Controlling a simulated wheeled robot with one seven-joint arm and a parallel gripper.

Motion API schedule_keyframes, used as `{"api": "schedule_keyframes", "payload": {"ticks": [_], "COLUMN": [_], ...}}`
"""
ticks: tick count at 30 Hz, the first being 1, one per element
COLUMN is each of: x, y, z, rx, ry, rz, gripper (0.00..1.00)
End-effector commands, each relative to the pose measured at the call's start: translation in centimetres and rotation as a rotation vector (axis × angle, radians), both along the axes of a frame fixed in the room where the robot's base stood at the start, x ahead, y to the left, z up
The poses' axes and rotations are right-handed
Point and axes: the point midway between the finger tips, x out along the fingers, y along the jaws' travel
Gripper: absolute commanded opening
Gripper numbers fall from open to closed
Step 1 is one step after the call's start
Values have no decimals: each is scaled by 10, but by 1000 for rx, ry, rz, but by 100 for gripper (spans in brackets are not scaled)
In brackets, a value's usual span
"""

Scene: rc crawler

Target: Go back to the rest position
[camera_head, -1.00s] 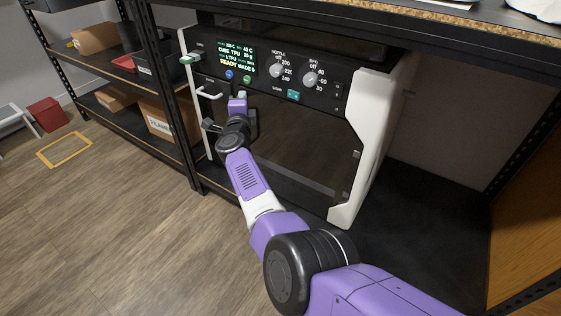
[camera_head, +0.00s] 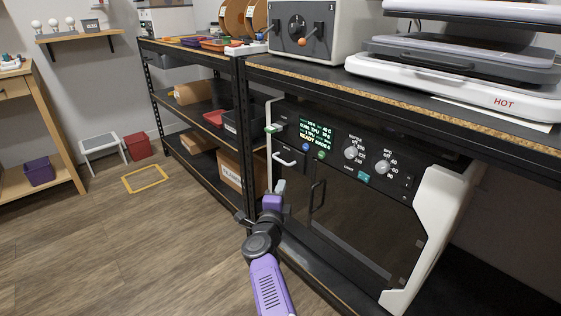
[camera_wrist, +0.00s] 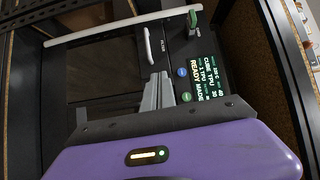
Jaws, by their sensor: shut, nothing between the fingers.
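My gripper (camera_head: 281,187) is at the end of my purple arm, in front of the left part of the printer-like machine (camera_head: 350,215) under the bench. In the wrist view my gripper (camera_wrist: 158,88) has its grey fingers together with nothing between them. The machine's lit display (camera_wrist: 205,75) shows beside the fingers, with its blue button (camera_wrist: 183,72) and the pale handle (camera_wrist: 148,45). The fingers look apart from the machine's front, though the exact gap is hard to tell.
The bench edge (camera_head: 400,97) runs above the machine. Black shelving (camera_head: 200,138) with boxes stands to the left. A hot press (camera_head: 455,85) and a grey machine (camera_head: 318,35) stand on top.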

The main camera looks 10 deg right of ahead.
Motion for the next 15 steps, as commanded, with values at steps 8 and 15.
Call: {"api": "schedule_keyframes", "payload": {"ticks": [8, 15], "x": [-7, -57], "y": [-17, -57], "z": [65, 65], "rx": [-220, -523], "ry": [-114, -152], "rz": [16, 14], "gripper": [0, 0]}}
